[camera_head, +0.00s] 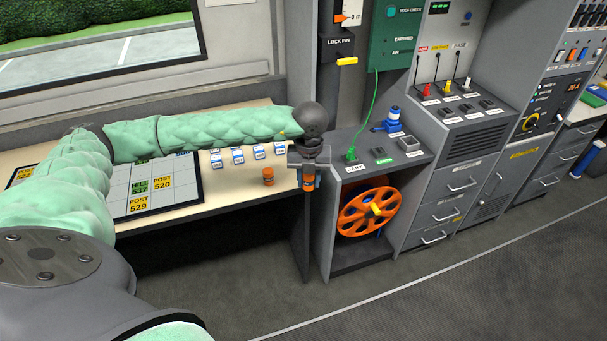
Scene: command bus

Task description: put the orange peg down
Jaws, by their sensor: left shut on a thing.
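My left gripper (308,170) is shut on an orange peg (308,184), which hangs below the fingers near the right end of the desk. The peg's upper part is hidden by the fingers. I cannot tell whether its lower end touches anything. A second small orange peg-like piece (268,176) stands upright on the desk (228,200), just left of the gripper and apart from it. My right gripper is not in view.
Several small white-and-blue labelled pieces (238,156) stand behind. A grey cabinet with an orange cable reel (356,218) is close at the right. The dark floor (430,290) in front is clear.

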